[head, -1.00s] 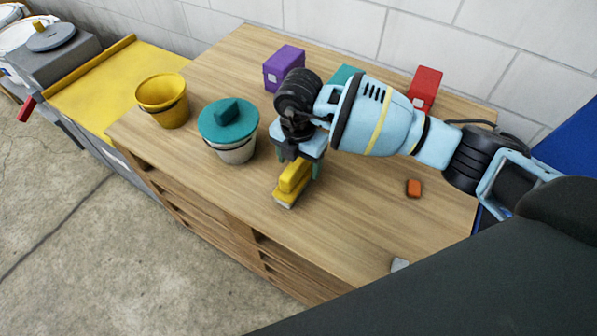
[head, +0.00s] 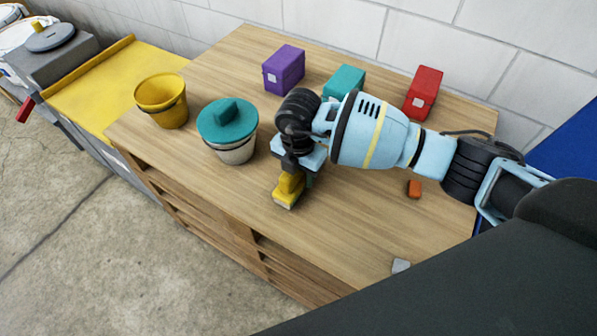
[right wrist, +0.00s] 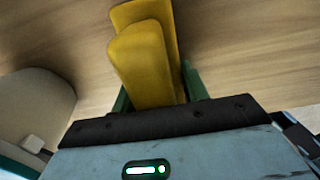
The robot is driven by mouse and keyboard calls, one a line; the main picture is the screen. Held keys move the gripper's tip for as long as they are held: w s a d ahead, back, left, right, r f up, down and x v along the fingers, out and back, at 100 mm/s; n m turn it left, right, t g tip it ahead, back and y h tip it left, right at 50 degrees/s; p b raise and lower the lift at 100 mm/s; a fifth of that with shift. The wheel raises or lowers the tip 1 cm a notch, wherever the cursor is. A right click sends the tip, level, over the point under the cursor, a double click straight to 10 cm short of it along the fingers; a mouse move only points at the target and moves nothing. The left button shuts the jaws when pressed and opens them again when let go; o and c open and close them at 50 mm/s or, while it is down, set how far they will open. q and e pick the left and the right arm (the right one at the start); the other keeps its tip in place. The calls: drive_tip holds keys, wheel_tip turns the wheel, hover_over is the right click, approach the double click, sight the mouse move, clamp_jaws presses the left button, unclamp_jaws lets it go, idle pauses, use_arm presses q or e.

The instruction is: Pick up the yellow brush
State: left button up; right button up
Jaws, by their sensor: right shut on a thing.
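The yellow brush (head: 287,194) is on the wooden worktop (head: 350,235) or just above it, near the front edge; I cannot tell which. In the head view its pale lower part faces down. My right gripper (head: 301,178) is over it and shut on it. In the right wrist view the brush (right wrist: 143,60) stands between the green fingers of my right gripper (right wrist: 158,92). The fingers and wrist hide part of the brush in the head view. My left gripper is not in view.
A white bucket with a teal lid (head: 228,130) stands close left of the brush, and a yellow bucket (head: 162,100) farther left. Purple (head: 284,70), teal (head: 344,82) and red (head: 423,92) boxes stand at the back. An orange block (head: 414,189) and a grey piece (head: 400,265) lie right.

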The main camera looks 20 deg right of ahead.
drive_tip(key=shift+r, duration=0.1)
drive_tip(key=shift+r, duration=0.45)
drive_tip(key=r, duration=0.2)
drive_tip(key=shift+s+r+p, duration=0.3)
drive_tip(key=shift+s+p, duration=0.05)
drive_tip(key=shift+s, duration=0.05)
drive_tip(key=s, duration=0.5)
drive_tip(key=s+a+r+p, duration=0.1)
drive_tip(key=s, duration=0.4)
drive_tip(key=s+a, duration=0.1)
drive_tip(key=s, duration=0.4)
drive_tip(key=shift+a+r, duration=0.15)
drive_tip(key=shift+a, duration=0.05)
